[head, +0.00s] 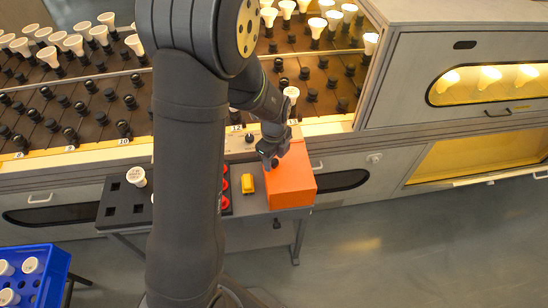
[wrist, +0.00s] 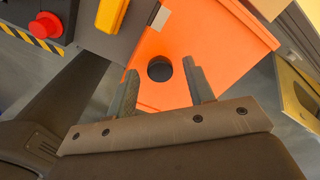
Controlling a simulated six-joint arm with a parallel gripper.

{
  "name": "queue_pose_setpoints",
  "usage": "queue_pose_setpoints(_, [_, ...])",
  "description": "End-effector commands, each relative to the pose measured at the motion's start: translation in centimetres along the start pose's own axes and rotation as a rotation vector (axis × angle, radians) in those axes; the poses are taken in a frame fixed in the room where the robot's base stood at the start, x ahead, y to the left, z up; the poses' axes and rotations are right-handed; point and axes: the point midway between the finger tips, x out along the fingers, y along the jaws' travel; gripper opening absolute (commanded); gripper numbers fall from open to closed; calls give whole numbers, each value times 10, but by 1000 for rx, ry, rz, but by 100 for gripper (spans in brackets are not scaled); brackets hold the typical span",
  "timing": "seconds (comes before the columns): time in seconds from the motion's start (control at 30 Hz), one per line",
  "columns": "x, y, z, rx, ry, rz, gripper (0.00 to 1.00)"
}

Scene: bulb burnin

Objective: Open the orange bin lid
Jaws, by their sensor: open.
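The orange bin (head: 290,184) sits on a small grey table below the racks, and its lid lies shut on top. In the wrist view the orange lid (wrist: 212,32) fills the upper middle, with a round dark knob or hole (wrist: 160,69) near its edge; I cannot tell which. My gripper (head: 274,164) is over the left part of the bin in the head view. In the wrist view my gripper (wrist: 162,78) has its two fingers apart, one on each side of the dark round spot, with nothing held. Whether the fingers touch the lid cannot be told.
A yellow block (head: 247,183) and red buttons (head: 225,186) are just left of the bin. A dark socket tray (head: 118,204) holds a white bulb. Racks of bulbs (head: 60,90) stand behind. A blue crate (head: 45,280) is at lower left. Floor at right is clear.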

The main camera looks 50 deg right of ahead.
Motion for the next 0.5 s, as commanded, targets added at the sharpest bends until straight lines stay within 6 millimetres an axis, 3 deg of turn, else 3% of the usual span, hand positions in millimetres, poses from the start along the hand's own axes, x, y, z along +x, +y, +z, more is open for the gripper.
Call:
queue_pose_setpoints(0.3, [2, 0, 0, 0, 0, 0, 48])
queue_pose_setpoints(0.5, [2, 0, 0, 0, 0, 0, 9])
